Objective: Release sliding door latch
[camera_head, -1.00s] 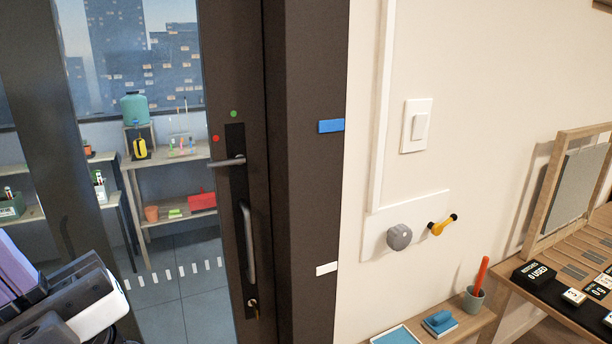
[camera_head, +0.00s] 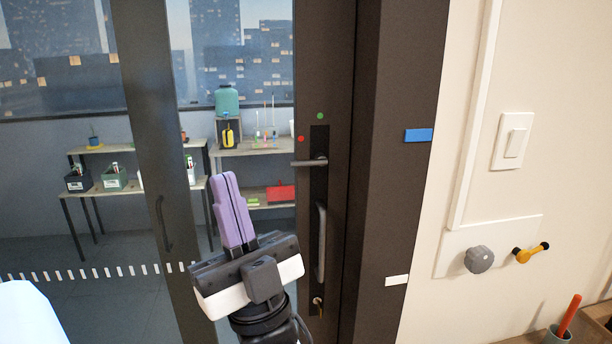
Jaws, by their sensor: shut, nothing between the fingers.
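The sliding door's dark frame (camera_head: 338,60) stands right of centre in the head view. Its latch lever (camera_head: 309,162) sticks out level to the left from a dark plate. A red dot (camera_head: 300,139) and a green dot (camera_head: 320,115) sit above the lever. A vertical pull handle (camera_head: 321,240) is below it, with a brass key (camera_head: 318,302) under that. My gripper (camera_head: 222,178), with purple fingers pointing up, is shut and empty. It appears left of the lever and slightly lower, apart from it in the picture; its depth to the door is unclear.
A second dark upright with a handle (camera_head: 163,224) stands left of my gripper. Shelves with pots and boxes show behind the glass. On the right wall are a light switch (camera_head: 514,141), a grey knob (camera_head: 479,260) and a yellow knob (camera_head: 529,253).

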